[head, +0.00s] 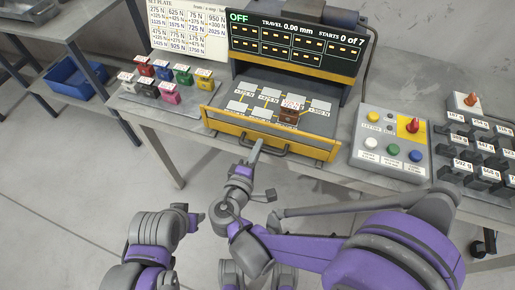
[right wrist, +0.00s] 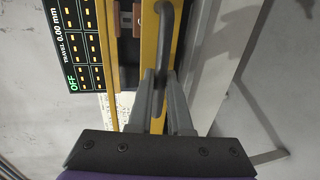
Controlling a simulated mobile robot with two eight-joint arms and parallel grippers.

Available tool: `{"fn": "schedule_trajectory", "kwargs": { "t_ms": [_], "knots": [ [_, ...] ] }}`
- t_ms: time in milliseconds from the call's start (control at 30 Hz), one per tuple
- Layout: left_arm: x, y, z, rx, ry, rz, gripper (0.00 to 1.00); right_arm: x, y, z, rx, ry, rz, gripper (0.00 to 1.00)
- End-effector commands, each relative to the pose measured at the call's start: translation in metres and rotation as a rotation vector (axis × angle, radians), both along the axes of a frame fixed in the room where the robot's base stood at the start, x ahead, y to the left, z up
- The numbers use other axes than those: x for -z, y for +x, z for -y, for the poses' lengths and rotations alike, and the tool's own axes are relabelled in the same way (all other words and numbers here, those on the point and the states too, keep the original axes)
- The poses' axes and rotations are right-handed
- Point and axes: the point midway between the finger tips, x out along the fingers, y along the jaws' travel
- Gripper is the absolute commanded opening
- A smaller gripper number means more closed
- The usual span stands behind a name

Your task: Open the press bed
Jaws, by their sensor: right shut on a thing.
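A dark curved handle (right wrist: 166,22) is fixed to the yellow front. My right gripper (head: 257,147) is at that handle in the head view. In the right wrist view its two grey fingers (right wrist: 163,82) are closed around the handle's near end. A brown block (head: 290,111) sits on one pad of the bed. My left arm shows at the lower left, but its gripper's fingers are not clear.
The display (head: 293,48) reads OFF, travel 0.00 mm. Several coloured weights (head: 182,75) stand on a tray to the left. A control box (head: 391,143) with buttons and a red lever is on the right, beside dark weights (head: 468,153). Floor in front of the table is open.

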Motion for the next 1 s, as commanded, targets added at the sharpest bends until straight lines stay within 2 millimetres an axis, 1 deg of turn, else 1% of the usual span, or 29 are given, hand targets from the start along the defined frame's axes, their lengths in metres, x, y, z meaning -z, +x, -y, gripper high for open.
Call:
{"fn": "schedule_trajectory", "kwargs": {
  "t_ms": [33,600,667,833,1000],
  "knots": [
    [0.001,0.0,0.0,0.0,0.0,0.0,0.5,0.003,-0.001,0.0,0.002,0.006,-0.006,0.0],
    [0.001,0.0,0.0,0.0,0.0,0.0,0.5,0.003,-0.002,0.0,0.002,0.006,-0.006,0.0],
    [0.001,0.0,0.0,0.0,0.0,0.0,0.5,0.003,-0.006,-0.002,0.001,0.006,-0.006,0.0],
    [0.003,0.0,0.0,0.0,0.0,-0.001,0.5,0.003,-0.026,-0.009,-0.001,0.006,-0.007,0.0],
    [0.003,0.0,0.0,0.0,0.0,-0.001,0.5,0.003,-0.028,-0.008,0.003,0.006,-0.007,0.0]
  ]
}}
